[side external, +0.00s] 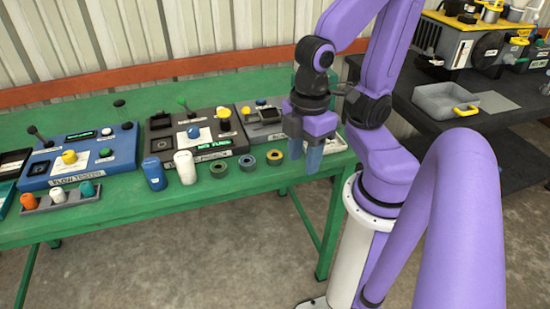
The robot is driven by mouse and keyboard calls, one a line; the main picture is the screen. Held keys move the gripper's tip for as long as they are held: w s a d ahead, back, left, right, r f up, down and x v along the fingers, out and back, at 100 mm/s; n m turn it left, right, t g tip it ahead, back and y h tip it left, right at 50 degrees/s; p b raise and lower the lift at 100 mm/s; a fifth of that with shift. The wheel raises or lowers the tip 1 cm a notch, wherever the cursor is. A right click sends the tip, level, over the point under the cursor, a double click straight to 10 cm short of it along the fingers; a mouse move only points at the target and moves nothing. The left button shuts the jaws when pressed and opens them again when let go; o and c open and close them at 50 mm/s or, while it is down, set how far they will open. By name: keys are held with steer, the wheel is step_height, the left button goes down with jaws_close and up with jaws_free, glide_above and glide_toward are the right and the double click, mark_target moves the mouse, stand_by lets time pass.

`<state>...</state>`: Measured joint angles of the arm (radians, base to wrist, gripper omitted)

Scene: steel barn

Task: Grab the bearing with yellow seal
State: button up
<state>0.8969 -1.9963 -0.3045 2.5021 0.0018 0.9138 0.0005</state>
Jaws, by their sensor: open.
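The bearing with yellow seal (274,161) lies flat near the front edge of the green table, at the right end of a short row of ring-shaped bearings. A bearing with a blue centre (247,167) lies just left of it, and a dark greenish bearing (219,173) lies further left. My gripper (309,160) points down just to the right of the yellow-sealed bearing, apart from it in the picture. Its jaws are open and I see nothing between them. Its exact height over the table is hard to tell.
Blue (154,175) and white (185,171) canisters stand left of the bearings. Behind are a dark tester box (190,142) and a grey device (258,127); a blue tester (80,160) sits further left. A dark bench (470,130) with a grey tray (437,104) stands at right.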

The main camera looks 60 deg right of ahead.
steer(key=shift+o, duration=1.3)
